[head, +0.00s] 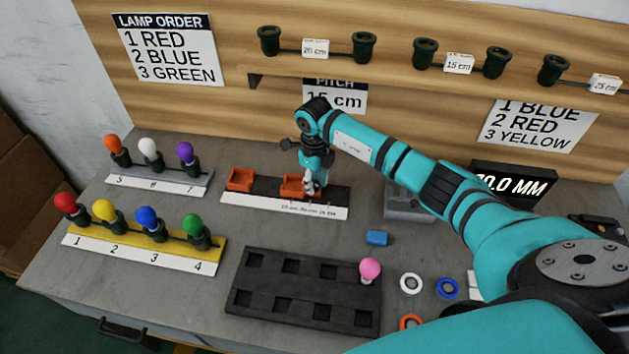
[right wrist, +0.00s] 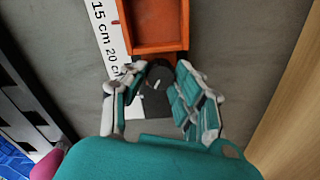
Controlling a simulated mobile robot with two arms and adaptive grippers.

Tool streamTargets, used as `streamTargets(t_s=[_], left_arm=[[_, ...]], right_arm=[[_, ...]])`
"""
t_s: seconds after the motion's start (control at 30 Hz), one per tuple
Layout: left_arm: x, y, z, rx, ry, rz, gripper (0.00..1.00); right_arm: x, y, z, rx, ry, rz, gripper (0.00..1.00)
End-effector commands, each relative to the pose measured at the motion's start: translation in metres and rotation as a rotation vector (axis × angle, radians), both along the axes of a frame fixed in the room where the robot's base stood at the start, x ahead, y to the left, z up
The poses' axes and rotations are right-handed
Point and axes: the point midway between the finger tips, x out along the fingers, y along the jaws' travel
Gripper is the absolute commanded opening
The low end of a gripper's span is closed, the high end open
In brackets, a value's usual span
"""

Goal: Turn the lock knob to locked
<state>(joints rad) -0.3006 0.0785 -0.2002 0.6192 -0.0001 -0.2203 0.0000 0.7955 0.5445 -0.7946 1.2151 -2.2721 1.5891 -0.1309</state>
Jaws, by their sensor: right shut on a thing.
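The lock knob (right wrist: 155,98) is a dark round knob with a small pale mark, seen in the right wrist view next to an orange open-topped block. My right gripper (right wrist: 162,70) has its fingers on either side of the knob and is shut on it. In the head view the right gripper (head: 311,186) points down at the scaled fixture (head: 337,199), beside its right orange block (head: 291,185), and hides the knob. Which way the knob's mark stands relative to a locked sign cannot be told. My left gripper is not in view.
A second orange block (head: 239,179) sits at the fixture's left end. A yellow lamp rack (head: 150,246) and a grey rack (head: 160,180) stand left. A black tray (head: 300,290) with a pink bulb (head: 369,269) lies in front. A blue block (head: 377,238) and rings lie right.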

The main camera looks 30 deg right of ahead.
Motion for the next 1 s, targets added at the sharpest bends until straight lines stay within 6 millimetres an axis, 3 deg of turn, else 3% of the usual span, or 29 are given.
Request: streamTargets(t_s=[0.1,0.13,0.3,0.67,1.0], left_arm=[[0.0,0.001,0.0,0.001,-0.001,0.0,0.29],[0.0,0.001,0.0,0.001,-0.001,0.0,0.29],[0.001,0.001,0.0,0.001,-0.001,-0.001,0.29],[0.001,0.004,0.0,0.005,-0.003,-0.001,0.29],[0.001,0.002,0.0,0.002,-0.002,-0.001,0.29]], right_arm=[[0.0,0.0,0.001,-0.001,-0.001,0.0,0.0],[0.0,0.0,0.001,-0.001,-0.001,0.0,0.3],[0.0,0.0,0.001,-0.001,-0.001,0.001,0.51],[0.001,-0.001,0.007,-0.001,-0.003,0.001,0.51],[0.001,-0.001,0.074,-0.001,-0.005,0.002,0.51]])
